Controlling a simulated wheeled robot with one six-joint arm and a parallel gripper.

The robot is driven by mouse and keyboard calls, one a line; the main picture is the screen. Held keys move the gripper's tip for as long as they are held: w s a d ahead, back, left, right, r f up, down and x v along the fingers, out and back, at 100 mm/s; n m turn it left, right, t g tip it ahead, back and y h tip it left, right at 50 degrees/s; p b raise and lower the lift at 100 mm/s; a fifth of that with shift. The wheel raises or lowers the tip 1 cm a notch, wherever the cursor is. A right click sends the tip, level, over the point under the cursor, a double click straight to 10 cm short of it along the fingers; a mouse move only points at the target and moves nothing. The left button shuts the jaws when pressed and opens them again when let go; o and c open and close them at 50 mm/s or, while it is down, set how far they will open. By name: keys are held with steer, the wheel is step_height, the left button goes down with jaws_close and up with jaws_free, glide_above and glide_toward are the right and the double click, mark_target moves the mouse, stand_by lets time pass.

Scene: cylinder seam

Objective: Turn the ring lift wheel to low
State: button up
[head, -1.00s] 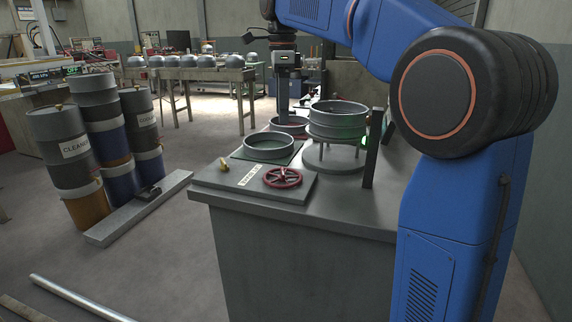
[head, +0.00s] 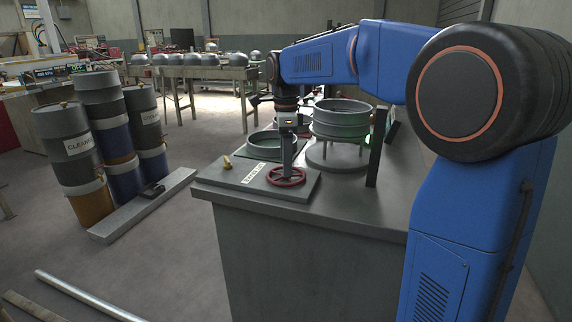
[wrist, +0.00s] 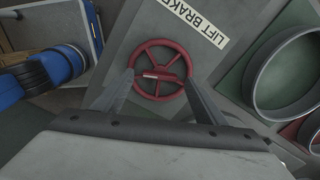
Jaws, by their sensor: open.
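The ring lift wheel is a small red handwheel (head: 286,176) lying flat on a grey plate at the front of the bench. In the wrist view the red wheel (wrist: 160,72) shows its rim, spokes and hub, with a paler bar across the middle. My gripper (head: 287,172) points down just over the wheel. In the wrist view its two fingers (wrist: 158,76) are apart, one on either side of the hub, with nothing held between them. I cannot tell whether the fingertips touch the wheel. My fingers hide part of it in the head view.
A label reading "LIFT BRAKE" (wrist: 202,27) lies beside the wheel, and a yellow knob (head: 227,162) is to its left. A grey ring (head: 341,118) sits on a round stand behind right, near a dark post (head: 375,148). Another ring (head: 262,143) lies behind the wheel.

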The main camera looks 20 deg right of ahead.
steer(key=shift+f, duration=0.85)
steer(key=c, duration=1.1)
steer(key=shift+o, duration=0.2)
steer(key=shift+n, duration=0.3)
